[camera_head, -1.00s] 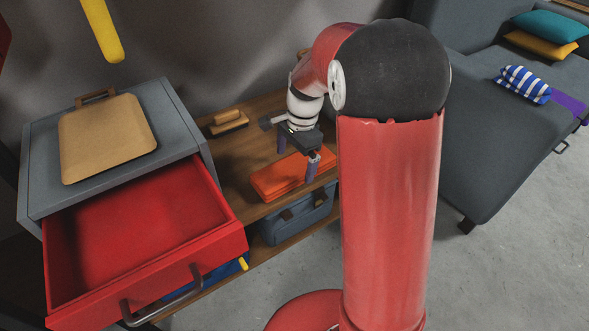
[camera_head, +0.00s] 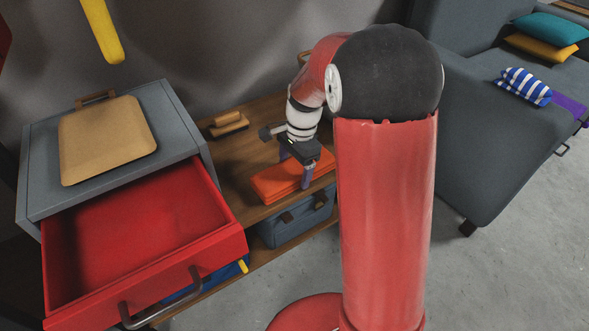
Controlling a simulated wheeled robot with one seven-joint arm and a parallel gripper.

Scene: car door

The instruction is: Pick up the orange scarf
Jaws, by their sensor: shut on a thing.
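The orange scarf (camera_head: 277,184) is a flat folded block on the wooden shelf, right of the open red drawer. My gripper (camera_head: 296,172) is over the scarf, pointing down, with one finger at its near edge and the other toward its far side. The gripper is shut on the scarf, which looks level and at about shelf height. I cannot tell whether it is clear of the wood. The gripper body and arm hide part of the scarf's back and right.
A grey cabinet (camera_head: 37,161) with a tan board (camera_head: 105,140) on top has its red drawer (camera_head: 145,262) pulled out, empty. A wooden-handled brush (camera_head: 227,124) lies behind the scarf. A blue-grey case (camera_head: 290,224) stands on the lower shelf. A grey sofa (camera_head: 490,140) is at right.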

